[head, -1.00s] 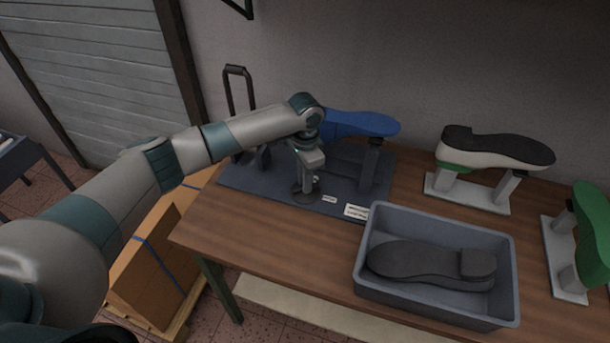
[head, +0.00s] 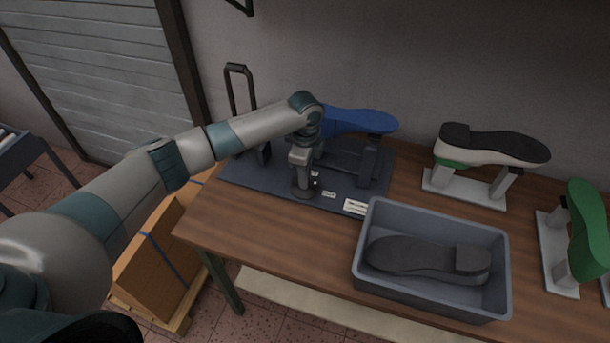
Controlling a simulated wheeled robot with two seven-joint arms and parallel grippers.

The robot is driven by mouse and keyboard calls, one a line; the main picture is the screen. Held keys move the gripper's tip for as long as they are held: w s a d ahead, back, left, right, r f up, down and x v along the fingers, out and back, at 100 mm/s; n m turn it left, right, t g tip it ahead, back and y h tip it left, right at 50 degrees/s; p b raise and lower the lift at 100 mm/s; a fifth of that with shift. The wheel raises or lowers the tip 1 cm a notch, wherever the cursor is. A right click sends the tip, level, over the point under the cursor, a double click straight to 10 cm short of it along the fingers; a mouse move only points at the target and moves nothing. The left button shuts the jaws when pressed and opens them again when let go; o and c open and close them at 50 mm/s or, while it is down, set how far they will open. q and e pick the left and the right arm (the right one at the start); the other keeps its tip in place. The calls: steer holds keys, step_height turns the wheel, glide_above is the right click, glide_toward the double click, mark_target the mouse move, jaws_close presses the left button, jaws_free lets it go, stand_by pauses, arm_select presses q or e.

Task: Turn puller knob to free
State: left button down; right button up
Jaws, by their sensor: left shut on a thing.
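My left gripper (head: 302,180) points down at the front of the dark puller base on the table. It is shut on the puller knob (head: 303,194), a dark round piece low on the base; the fingers hide most of it. Small white labels (head: 329,194) lie just right of the knob, and their text is too small to read. The puller (head: 232,179) has a dark base plate, a tall looped handle (head: 237,72) at its back left and a post at its right. A blue shoe last (head: 358,121) sits on top, partly behind my wrist. My right gripper is not in view.
A grey bin (head: 378,288) holding a dark sole (head: 425,256) stands right of the puller. A white last with a black sole (head: 495,146) and a green last (head: 588,225) stand on pale stands further right. The wooden table (head: 257,236) is clear at front left.

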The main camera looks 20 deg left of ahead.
arm_select(q)
steer(key=shift+w+r, duration=0.1)
stand_by(0.4)
steer(key=c, duration=1.7)
jaws_free()
steer(key=shift+r+b, duration=2.45)
steer(key=shift+r, duration=6.25)
steer(key=shift+f, duration=0.1)
